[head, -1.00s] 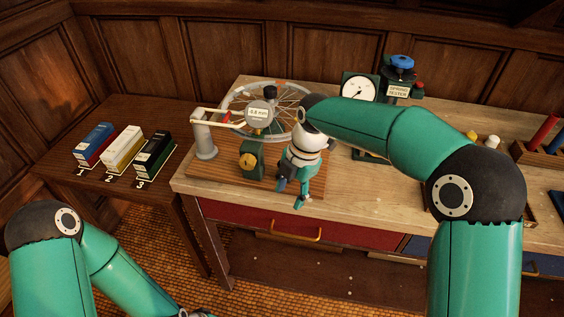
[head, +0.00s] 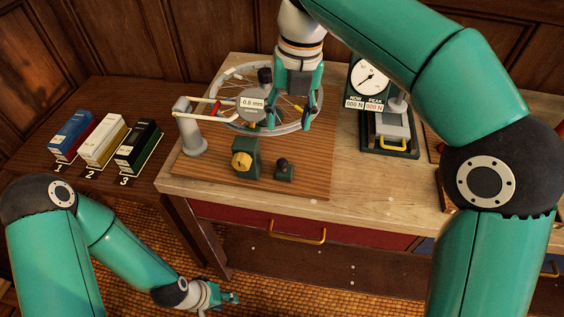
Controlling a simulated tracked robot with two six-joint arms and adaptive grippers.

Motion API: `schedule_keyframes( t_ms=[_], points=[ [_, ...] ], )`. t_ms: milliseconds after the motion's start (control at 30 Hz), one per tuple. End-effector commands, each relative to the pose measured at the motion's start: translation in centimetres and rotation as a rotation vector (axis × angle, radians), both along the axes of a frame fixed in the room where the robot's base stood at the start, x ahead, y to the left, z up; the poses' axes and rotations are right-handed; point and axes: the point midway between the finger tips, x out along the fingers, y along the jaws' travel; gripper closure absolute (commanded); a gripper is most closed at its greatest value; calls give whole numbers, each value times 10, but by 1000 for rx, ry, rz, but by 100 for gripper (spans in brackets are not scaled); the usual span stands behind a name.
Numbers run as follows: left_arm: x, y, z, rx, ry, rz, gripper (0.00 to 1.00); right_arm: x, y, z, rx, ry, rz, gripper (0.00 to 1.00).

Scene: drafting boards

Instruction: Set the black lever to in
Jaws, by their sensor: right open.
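A short black-knobbed lever (head: 283,164) stands on a small green base at the front of the wooden board, right of a yellow knob (head: 242,161) on a green block. I cannot tell which position it is in, and no in or out marking can be read. My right gripper (head: 294,120) is open, pointing down over the right part of the spoked wheel (head: 231,121), behind and above the lever and apart from it. My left gripper (head: 229,298) hangs low in front of the table, far from the lever; its jaws are too small to judge.
A grey post (head: 193,140) stands at the left. A spring tester (head: 370,80) is at the right. Three boxes, including a black one (head: 137,147), stand on the side table.

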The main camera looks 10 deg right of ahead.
Motion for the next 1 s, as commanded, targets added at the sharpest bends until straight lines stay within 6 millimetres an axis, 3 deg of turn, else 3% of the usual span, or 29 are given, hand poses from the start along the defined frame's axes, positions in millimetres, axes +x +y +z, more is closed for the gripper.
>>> schedule_keyframes(
  t_ms=[100,500,733,1000],
  points=[
    [0,0,-9,0,0,0,60,-1,1,-30,-2,5,-1,48],
    [0,0,-19,0,-1,0,60,0,9,-109,-2,3,-4,48],
    [0,0,-20,0,-1,0,60,1,10,-132,-1,3,-6,48],
    [0,0,-20,0,-1,0,60,1,11,-136,0,1,-7,48]
  ],
)
